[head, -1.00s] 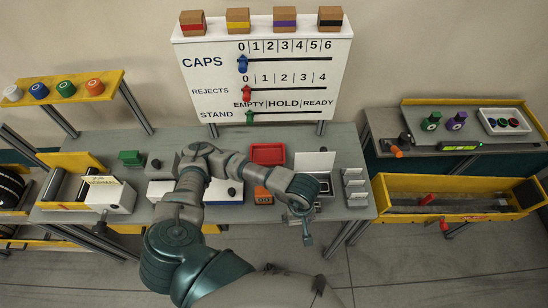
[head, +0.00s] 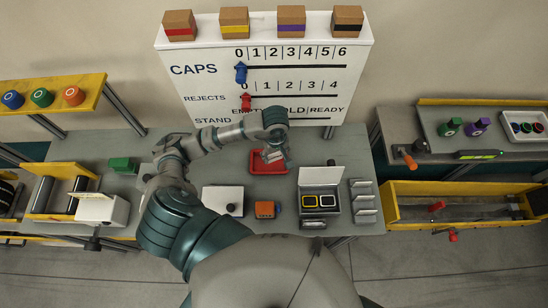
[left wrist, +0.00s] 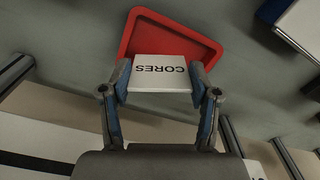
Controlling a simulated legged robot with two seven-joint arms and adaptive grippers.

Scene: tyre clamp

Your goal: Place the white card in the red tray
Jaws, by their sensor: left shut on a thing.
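The white card (left wrist: 160,66), lettered CORES, is held between the two fingers of my left gripper (left wrist: 160,82) in the left wrist view. The card overlaps the red tray (left wrist: 190,35) in that view; I cannot tell whether it touches the tray. In the head view the red tray (head: 259,170) lies on the grey bench below the sign board, and my left gripper (head: 273,156) is over it. The card is hard to make out there. My right gripper is out of view.
An open grey case (head: 320,178) stands right of the tray, with a yellow-framed and a white-framed piece in it. An orange block (head: 265,209) and a white box (head: 223,199) are at the front. The sign board (head: 262,65) rises behind the tray.

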